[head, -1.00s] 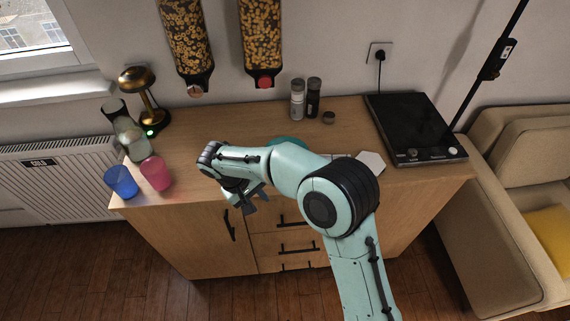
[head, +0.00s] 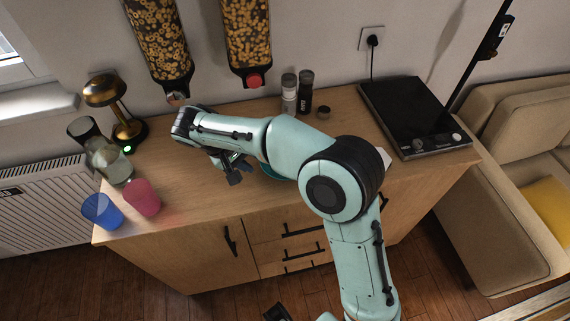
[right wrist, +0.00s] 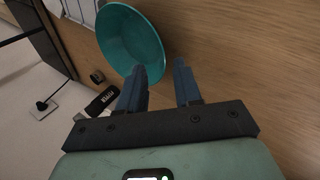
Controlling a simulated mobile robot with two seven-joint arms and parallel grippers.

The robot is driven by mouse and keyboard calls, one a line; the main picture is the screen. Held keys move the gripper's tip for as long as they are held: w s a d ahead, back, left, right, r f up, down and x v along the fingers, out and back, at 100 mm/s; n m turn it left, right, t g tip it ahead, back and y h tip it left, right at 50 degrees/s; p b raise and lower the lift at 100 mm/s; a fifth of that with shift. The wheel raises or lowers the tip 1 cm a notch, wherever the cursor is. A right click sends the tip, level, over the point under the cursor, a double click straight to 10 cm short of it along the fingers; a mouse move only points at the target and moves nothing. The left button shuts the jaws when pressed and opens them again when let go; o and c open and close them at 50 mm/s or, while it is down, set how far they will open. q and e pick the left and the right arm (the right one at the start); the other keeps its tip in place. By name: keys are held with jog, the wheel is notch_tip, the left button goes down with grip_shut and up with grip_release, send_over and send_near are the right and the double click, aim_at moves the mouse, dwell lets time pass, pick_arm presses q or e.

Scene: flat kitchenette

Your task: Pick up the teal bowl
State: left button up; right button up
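The teal bowl (head: 270,171) lies on the wooden counter in the head view, mostly hidden behind my right arm. In the right wrist view the bowl (right wrist: 130,38) shows nearly whole, open side up, just beyond my fingertips and a little left of the gap between them. My right gripper (head: 236,169) is above the counter to the left of the bowl in the head view. In the right wrist view the gripper (right wrist: 162,82) has its two fingers apart with nothing between them.
Blue (head: 102,211) and pink (head: 142,197) cups stand at the counter's front left, near a glass jar (head: 110,163) and gold lamp (head: 117,108). Shakers (head: 304,92) stand behind the bowl. A black cooktop (head: 414,115) is at right. Cereal dispensers (head: 158,45) hang above.

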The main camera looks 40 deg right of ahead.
aim_at(265, 167)
jog(key=x, duration=0.7)
jog(key=shift+w+b, duration=0.2)
jog(key=shift+b, duration=0.2)
jog(key=shift+r, duration=0.1)
grip_shut()
